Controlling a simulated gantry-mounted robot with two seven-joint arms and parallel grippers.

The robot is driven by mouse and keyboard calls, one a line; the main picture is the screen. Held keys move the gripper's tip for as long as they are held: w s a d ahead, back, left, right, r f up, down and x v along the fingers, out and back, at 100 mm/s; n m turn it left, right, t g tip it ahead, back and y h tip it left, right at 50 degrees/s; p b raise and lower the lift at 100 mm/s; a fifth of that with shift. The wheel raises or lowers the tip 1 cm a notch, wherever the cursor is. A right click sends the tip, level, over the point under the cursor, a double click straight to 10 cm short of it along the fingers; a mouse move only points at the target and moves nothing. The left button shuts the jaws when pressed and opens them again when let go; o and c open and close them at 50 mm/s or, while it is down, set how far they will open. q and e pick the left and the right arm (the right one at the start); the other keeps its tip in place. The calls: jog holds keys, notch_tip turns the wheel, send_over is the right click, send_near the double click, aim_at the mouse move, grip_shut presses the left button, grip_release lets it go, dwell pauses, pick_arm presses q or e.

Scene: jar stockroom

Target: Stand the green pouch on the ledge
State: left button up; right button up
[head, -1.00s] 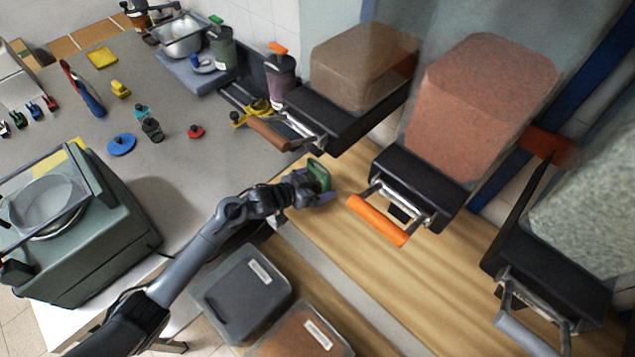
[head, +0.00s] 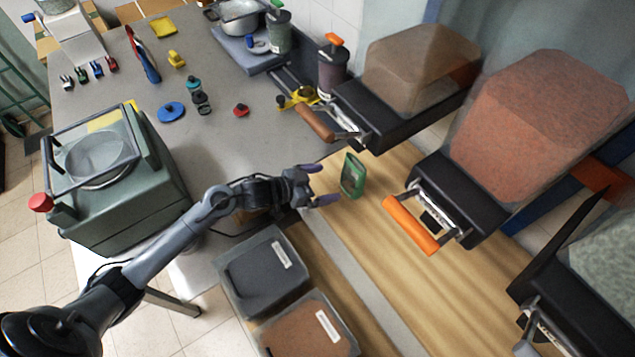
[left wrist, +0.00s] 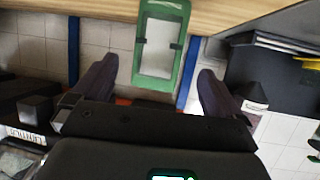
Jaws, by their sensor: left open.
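The green pouch (head: 352,176) stands upright on the wooden ledge (head: 372,222), below the dispensers. In the left wrist view the green pouch (left wrist: 160,42) shows its pale window, with the ledge's edge (left wrist: 230,14) behind it. My left gripper (head: 325,185) is open and empty, its fingers apart just left of the pouch. In the left wrist view the fingers of my left gripper (left wrist: 155,85) stand to either side, clear of the pouch. My right gripper is not in view.
A dispenser with an orange handle (head: 410,225) is right of the pouch; one with a brown handle (head: 316,123) hangs above left. Two lidded bins, grey (head: 262,270) and brown (head: 305,335), sit below the ledge. The ledge is bare in front of the pouch.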

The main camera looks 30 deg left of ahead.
pick_arm(q)
jog(key=s+d+f+n+g+y, duration=0.1)
jog(key=s+n+g+y, duration=0.1)
jog(key=s, duration=1.2)
jog(key=s+d+f+n+g+y, duration=0.1)
jog(key=s+g+y, duration=0.4)
jog(key=s, duration=0.8)
jog(key=shift+s+f+n+g, duration=0.4)
jog(key=shift+f+n, duration=0.3)
jog(key=shift+d, duration=0.1)
